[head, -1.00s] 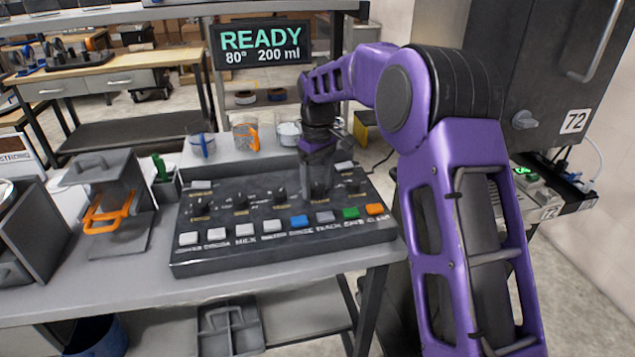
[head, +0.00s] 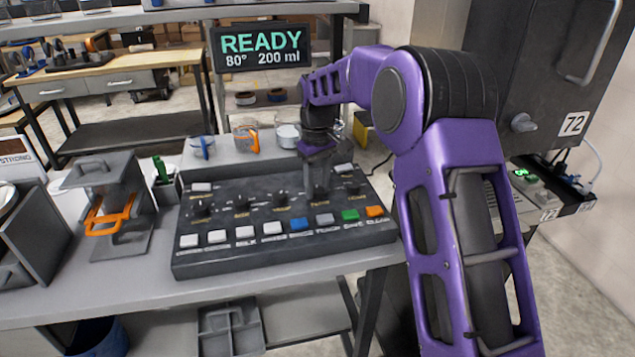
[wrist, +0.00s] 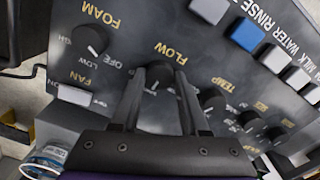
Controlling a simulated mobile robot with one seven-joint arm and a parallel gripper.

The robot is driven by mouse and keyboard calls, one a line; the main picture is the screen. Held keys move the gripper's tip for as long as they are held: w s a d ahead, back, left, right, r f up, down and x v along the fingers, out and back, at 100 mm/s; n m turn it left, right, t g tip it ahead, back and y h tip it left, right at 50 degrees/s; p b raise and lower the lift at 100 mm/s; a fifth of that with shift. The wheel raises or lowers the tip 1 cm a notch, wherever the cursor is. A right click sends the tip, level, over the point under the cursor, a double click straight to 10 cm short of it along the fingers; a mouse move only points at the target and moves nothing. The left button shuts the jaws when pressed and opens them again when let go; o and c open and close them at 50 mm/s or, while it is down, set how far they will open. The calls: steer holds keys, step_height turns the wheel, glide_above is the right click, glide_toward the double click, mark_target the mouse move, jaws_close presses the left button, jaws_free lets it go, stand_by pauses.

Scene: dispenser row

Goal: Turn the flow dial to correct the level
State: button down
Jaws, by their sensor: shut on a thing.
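The flow dial (wrist: 160,76) is a dark round knob under the gold FLOW label in the wrist view. My gripper (wrist: 169,75) has its two dark fingers on either side of this dial, shut on it. In the head view my gripper (head: 319,188) reaches down to the right half of the dark control panel (head: 225,263), and its fingers mostly hide the dial. The foam dial (wrist: 92,40) and the temp dial (wrist: 212,98) sit on either side of it. The screen (head: 262,47) above reads READY, 80° and 200 ml.
A row of buttons, with blue (head: 299,223), green (head: 350,215) and orange (head: 374,211) ones, lies along the panel front. Several small cups stand behind the panel. A grey device with an orange handle (head: 108,215) stands to the left.

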mark_target(318, 189)
steer(key=m+p, duration=0.2)
steer(key=m, duration=0.3)
steer(key=shift+r, duration=0.15)
steer(key=m+p, duration=0.2)
steer(key=m, duration=0.3)
steer(key=shift+m, duration=0.3)
steer(key=shift+w, duration=0.1)
steer(key=shift+c, duration=2.1)
jaws_free()
step_height(318, 189, up, 17)
steer(key=shift+r, duration=0.15)
